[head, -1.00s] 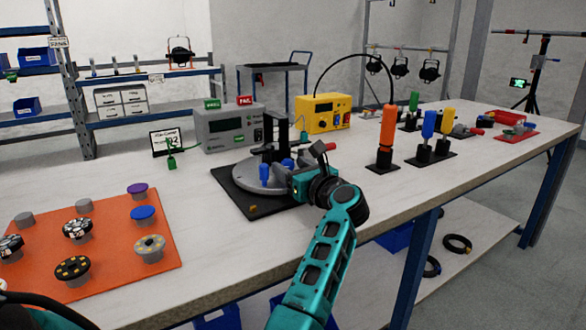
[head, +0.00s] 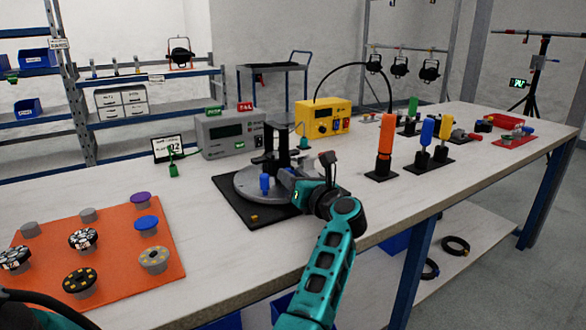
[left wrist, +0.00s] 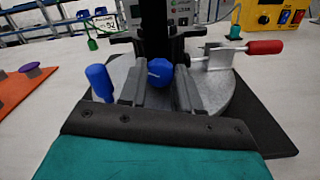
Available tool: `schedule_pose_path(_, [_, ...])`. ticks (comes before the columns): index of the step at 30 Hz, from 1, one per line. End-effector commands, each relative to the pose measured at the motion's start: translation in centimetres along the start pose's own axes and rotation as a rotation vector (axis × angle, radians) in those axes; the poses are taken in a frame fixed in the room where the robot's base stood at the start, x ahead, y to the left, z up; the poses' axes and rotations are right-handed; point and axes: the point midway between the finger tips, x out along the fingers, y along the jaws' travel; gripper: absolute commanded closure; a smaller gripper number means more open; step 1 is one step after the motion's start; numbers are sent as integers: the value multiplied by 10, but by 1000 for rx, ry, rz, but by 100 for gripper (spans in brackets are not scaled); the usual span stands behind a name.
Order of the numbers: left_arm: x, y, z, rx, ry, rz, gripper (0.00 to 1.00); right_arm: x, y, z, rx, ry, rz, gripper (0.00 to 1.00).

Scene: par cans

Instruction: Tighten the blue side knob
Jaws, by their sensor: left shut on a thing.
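The fixture has a grey round plate (head: 246,186) on a black base, with a dark column (head: 281,140) standing on the plate. My left gripper (left wrist: 160,88) is at the front of the column. In the left wrist view its two fingers lie on either side of the blue side knob (left wrist: 161,72), shut on it. In the head view (head: 290,182) the gripper largely hides the knob. An upright blue post (head: 264,184) stands on the plate, left of the gripper; it also shows in the left wrist view (left wrist: 99,82). My right gripper is not in view.
A red-handled lever (left wrist: 264,47) lies right of the column. A grey meter (head: 228,132) and yellow box (head: 323,118) stand behind. An orange mat (head: 115,258) with several knobs is at left. Orange, blue and yellow tools (head: 385,145) stand at right.

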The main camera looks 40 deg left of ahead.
Motion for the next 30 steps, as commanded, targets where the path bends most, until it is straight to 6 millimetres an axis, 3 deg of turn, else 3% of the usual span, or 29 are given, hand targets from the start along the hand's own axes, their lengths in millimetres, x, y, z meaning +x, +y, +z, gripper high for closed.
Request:
schedule_pose_path(4, [0, 0, 1, 88, 1, -1, 98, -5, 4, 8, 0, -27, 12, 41])
schedule_pose_path(13, [0, 0, -1, 99, 0, 0, 98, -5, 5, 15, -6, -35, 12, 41])
schedule_pose_path(14, [0, 0, -1, 99, 0, 0, 67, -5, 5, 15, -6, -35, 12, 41])
schedule_pose_path(15, [0, 0, -1, 99, 0, 0, 63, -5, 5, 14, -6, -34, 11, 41])
schedule_pose_path(22, [0, 0, 0, 97, 0, 0, 41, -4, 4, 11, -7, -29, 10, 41])
schedule_pose_path(30, [0, 0, 0, 97, 0, 0, 41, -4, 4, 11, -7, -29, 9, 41])
